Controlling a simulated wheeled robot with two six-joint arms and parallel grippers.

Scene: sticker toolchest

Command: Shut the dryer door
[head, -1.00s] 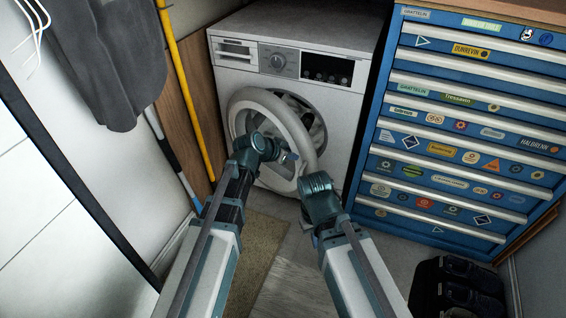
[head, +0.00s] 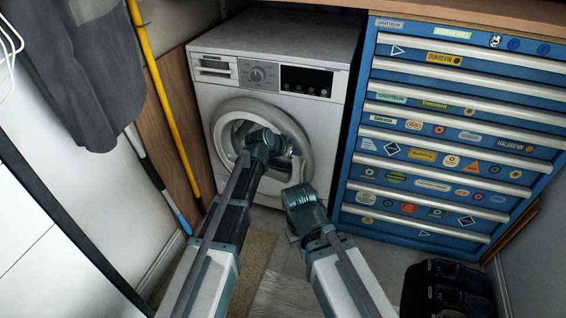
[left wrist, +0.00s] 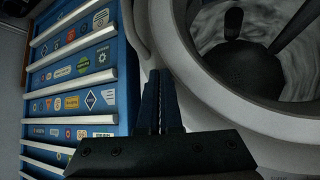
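The white dryer (head: 325,112) stands against the back, with its round door (head: 222,125) on the front. In the head view the door's ring lies close against the front panel; whether it is latched I cannot tell. My left gripper (head: 287,151) is in front of the door's right part and hides some of its glass. In the left wrist view the door's pale rim (left wrist: 215,88) and dark glass fill the right side. The left fingers (left wrist: 160,100) are together with nothing between them, beside the rim. My right gripper (head: 296,180) is near the door's lower right edge; its fingers are not clear.
A blue sticker-covered tool chest (head: 440,130) stands close to the dryer's right. A yellow pole (head: 165,95) and a wooden board (head: 185,120) are at its left. Dark shoes (head: 450,290) lie on the floor at lower right.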

